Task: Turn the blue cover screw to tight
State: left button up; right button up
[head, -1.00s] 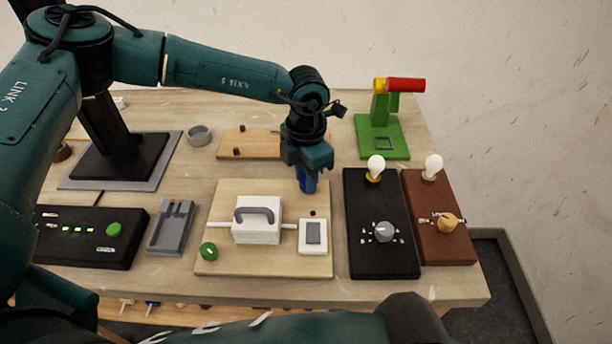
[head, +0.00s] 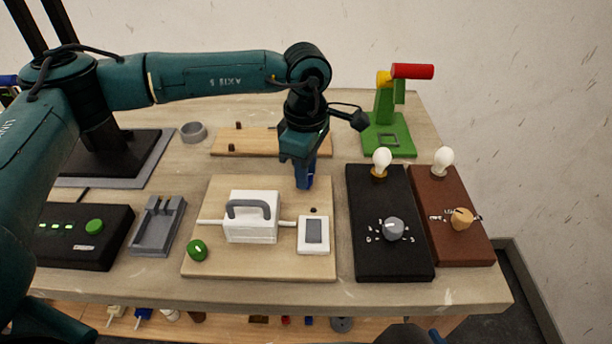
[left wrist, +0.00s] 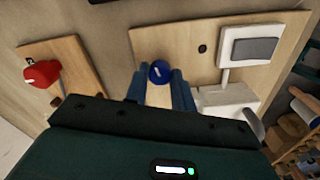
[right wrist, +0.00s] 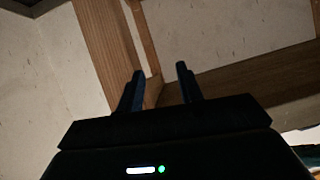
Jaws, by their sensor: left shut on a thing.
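The blue cover screw (left wrist: 160,72) has a round head with a white mark and shows between my left fingertips in the left wrist view. In the head view it is mostly hidden at the back right of the light wooden board (head: 208,220). My left gripper (head: 304,183) points down there, shut on the screw. A white cover box (head: 252,225) with a grey handle sits on the board. A green screw (head: 197,250) is at the board's front left. My right gripper (right wrist: 162,86) is open and empty, facing wooden beams in the right wrist view.
A white switch (head: 313,235) is on the board's right. A black panel (head: 385,263) and a brown panel (head: 465,250), each with a bulb and knob, stand to the right. A red knob (left wrist: 41,75) is on another board. A grey tray (head: 157,228) lies left.

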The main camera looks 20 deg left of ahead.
pick_arm(q)
jog(key=shift+f+m+b, duration=0.15)
jog(key=shift+m+b, duration=0.15)
jog(key=shift+m, duration=0.2)
jog(key=m+b, duration=0.1)
jog(key=m, duration=0.1)
jog(key=shift+m+b, duration=0.3)
jog(key=shift+b, duration=0.05)
jog(key=shift+m+b, duration=0.5)
jog(key=shift+m, duration=0.4)
jog(key=m+b, duration=0.1)
jog(key=m, duration=0.2)
jog(key=shift+m+b, duration=0.35)
jog(key=shift+m, duration=0.55)
pick_arm(e)
jog(key=shift+s+d+f+m+t, duration=0.1)
jog(key=shift+d+f+m+t, duration=0.15)
jog(key=shift+f, duration=0.15)
jog(key=shift+s+d+f+m+t, duration=0.15)
jog(key=shift+f+t, duration=0.1)
jog(key=shift+f, duration=0.15)
pick_arm(q)
jog(key=shift+r, duration=0.2)
pick_arm(e)
jog(key=shift+w, duration=0.1)
pick_arm(q)
jog(key=shift+m+b, duration=0.3)
pick_arm(e)
jog(key=shift+r, duration=0.2)
